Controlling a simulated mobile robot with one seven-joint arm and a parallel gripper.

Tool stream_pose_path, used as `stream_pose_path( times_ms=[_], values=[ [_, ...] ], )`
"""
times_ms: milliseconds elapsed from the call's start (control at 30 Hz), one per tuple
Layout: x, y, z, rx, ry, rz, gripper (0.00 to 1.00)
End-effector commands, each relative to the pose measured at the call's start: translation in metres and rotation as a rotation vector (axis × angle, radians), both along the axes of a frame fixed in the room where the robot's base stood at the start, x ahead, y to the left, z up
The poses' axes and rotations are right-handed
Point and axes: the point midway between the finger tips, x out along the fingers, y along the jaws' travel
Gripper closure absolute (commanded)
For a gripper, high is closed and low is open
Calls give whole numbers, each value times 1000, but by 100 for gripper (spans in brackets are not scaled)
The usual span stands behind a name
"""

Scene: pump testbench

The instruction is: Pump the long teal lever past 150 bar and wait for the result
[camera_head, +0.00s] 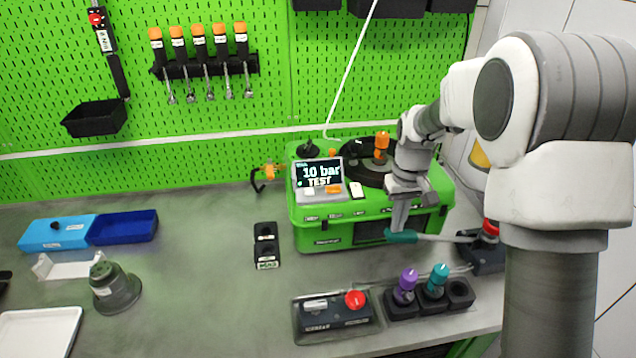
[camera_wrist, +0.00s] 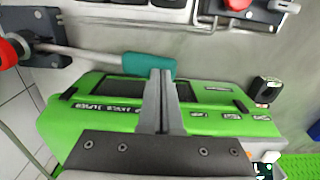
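The long lever has a teal grip (camera_head: 403,237) and a grey rod running right to its pivot beside the green pump case (camera_head: 325,236). It lies roughly level along the case's front. In the wrist view the teal grip (camera_wrist: 148,66) is by my fingertips. My gripper (camera_head: 398,228) points down at the grip. Its two fingers (camera_wrist: 161,76) look closed together, with no lever visible between them. The tips overlap the grip in view; I cannot tell whether they touch it. The display (camera_head: 319,175) reads "10 bar" and "TEST".
A red knob (camera_head: 490,228) stands near the lever's pivot. In front of the case are a box with a red button (camera_head: 354,300) and a holder with purple (camera_head: 408,280) and teal (camera_head: 439,274) handled tools.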

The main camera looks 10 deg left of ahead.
Motion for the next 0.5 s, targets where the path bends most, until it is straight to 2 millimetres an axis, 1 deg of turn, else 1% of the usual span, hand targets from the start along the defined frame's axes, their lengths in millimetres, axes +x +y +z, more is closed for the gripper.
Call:
stream_pose_path(
  times_ms=[33, 500],
  values=[
    [0, 0, -5, 0, 1, 0, 100],
    [-1, 3, -31, 0, 1, 1, 100]
  ],
)
